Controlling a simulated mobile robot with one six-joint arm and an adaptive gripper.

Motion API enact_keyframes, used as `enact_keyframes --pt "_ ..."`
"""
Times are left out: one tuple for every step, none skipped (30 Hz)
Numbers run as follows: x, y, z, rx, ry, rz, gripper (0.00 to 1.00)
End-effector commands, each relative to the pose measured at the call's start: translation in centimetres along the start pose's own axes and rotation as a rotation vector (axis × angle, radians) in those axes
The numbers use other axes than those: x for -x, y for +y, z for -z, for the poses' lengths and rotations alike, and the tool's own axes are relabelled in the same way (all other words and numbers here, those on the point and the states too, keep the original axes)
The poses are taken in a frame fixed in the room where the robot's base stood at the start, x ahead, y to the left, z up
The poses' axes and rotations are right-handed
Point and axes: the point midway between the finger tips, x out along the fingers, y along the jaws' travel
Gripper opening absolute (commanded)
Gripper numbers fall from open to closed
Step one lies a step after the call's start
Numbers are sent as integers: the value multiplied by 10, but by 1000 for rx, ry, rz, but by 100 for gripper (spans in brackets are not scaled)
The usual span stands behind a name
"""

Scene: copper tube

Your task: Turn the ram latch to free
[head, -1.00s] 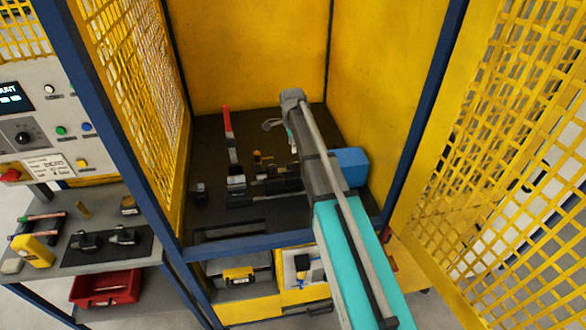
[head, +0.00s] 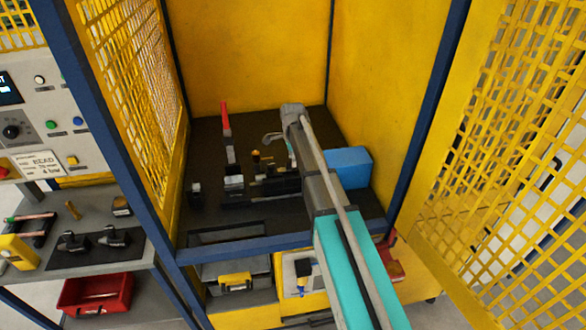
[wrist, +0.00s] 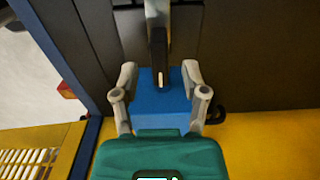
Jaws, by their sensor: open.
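The ram bench fixture, a black assembly (head: 262,185), stands on the dark deck inside the yellow enclosure. A small orange-brass piece (head: 256,155) sticks up from it; I cannot tell whether this is the ram latch. A blue box-shaped body (head: 348,165) is at its right end and also shows in the wrist view (wrist: 160,105). In the wrist view my gripper (wrist: 160,75) is open, its fingers apart over the blue body. A dark upright bar with a pale tip (wrist: 158,50) lies between them in the picture. My arm hides part of the fixture in the head view.
A red-handled lever (head: 224,118) stands upright at the back left of the deck. Yellow mesh panels and blue posts close in both sides. A side shelf (head: 95,215) with tools and a red bin (head: 97,291) are at left.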

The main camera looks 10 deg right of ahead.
Motion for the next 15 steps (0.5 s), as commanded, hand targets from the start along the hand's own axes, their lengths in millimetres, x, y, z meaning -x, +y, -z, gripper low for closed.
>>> enact_keyframes --pt "-8 0 0 0 0 0 57" --pt "-10 0 0 0 0 0 57" --pt "-12 0 0 0 0 0 57" --pt "-14 0 0 0 0 0 57" --pt "-16 0 0 0 0 0 57" --pt "-18 0 0 0 0 0 57" --pt "-19 0 0 0 0 0 57" --pt "-20 0 0 0 0 0 57" --pt "-22 0 0 0 0 0 57" --pt "-23 0 0 0 0 0 57" --pt "-23 0 0 0 0 0 57" --pt "-24 0 0 0 0 0 57" --pt "-24 0 0 0 0 0 57" --pt "-25 0 0 0 0 0 57" --pt "-25 0 0 0 0 0 57"
